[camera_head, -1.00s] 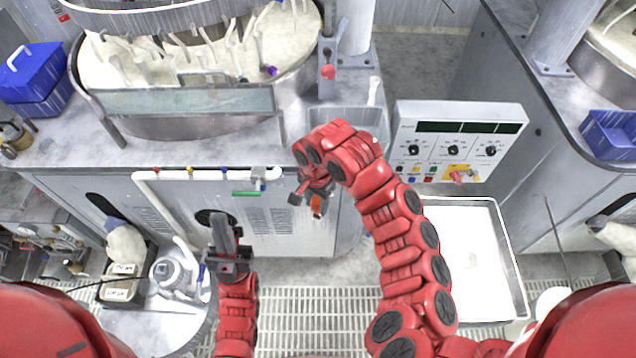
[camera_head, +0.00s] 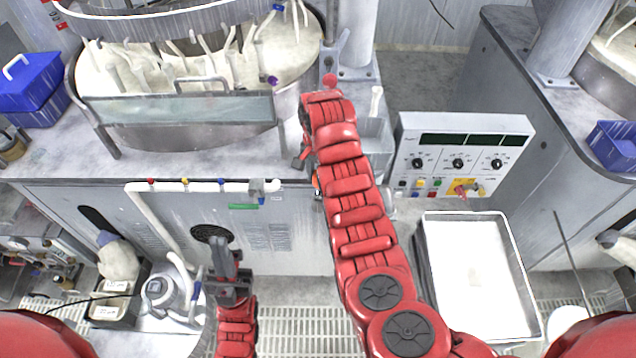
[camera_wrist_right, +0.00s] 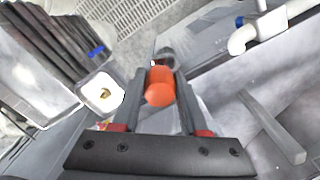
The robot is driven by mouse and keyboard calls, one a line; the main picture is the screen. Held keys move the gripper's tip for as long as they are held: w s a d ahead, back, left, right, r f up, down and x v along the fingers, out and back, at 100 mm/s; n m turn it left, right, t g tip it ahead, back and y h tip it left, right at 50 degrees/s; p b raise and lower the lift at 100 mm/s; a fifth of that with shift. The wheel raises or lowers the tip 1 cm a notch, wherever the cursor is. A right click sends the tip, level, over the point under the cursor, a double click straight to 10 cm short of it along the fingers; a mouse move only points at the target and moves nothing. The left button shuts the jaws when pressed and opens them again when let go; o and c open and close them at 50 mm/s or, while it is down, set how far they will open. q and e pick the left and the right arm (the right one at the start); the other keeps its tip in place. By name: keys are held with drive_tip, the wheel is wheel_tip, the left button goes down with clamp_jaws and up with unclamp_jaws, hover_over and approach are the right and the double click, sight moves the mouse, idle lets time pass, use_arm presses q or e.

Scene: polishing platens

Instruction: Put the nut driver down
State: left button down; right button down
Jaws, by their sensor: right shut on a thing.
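The nut driver has an orange handle (camera_wrist_right: 159,88), seen between the two dark fingers of my right gripper (camera_wrist_right: 160,90) in the right wrist view. The fingers are shut on it; its dark far end points away from the wrist and is partly hidden. In the head view my right gripper (camera_head: 303,155) is at the bench's front edge, partly hidden by my red arm. A small orange bit of the nut driver (camera_head: 316,184) shows below it. My left gripper (camera_head: 223,250) points up in front of the cabinet, away from the nut driver; its finger gap is not clear.
A grey bin (camera_head: 372,140) sits on the bench right of my right gripper. A control box (camera_head: 460,150) stands farther right, above a white tray (camera_head: 478,280). The round polishing basin (camera_head: 180,125) fills the bench's left. A white pipe (camera_head: 205,187) runs along the cabinet front.

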drive_tip(key=shift+w+f+b, duration=0.35)
drive_tip(key=shift+w+b, duration=0.35)
drive_tip(key=shift+b, duration=0.35)
drive_tip(key=shift+w+a+r+b, duration=0.15)
drive_tip(key=shift+w+b, duration=0.15)
drive_tip(key=shift+b, duration=0.15)
drive_tip(key=f+b, duration=0.1)
drive_tip(key=w+f+b, duration=0.1)
drive_tip(key=f+b, duration=0.1)
drive_tip(key=shift+w+d+f, duration=0.1)
drive_tip(key=shift+d+f, duration=0.05)
drive_tip(key=shift+d, duration=0.05)
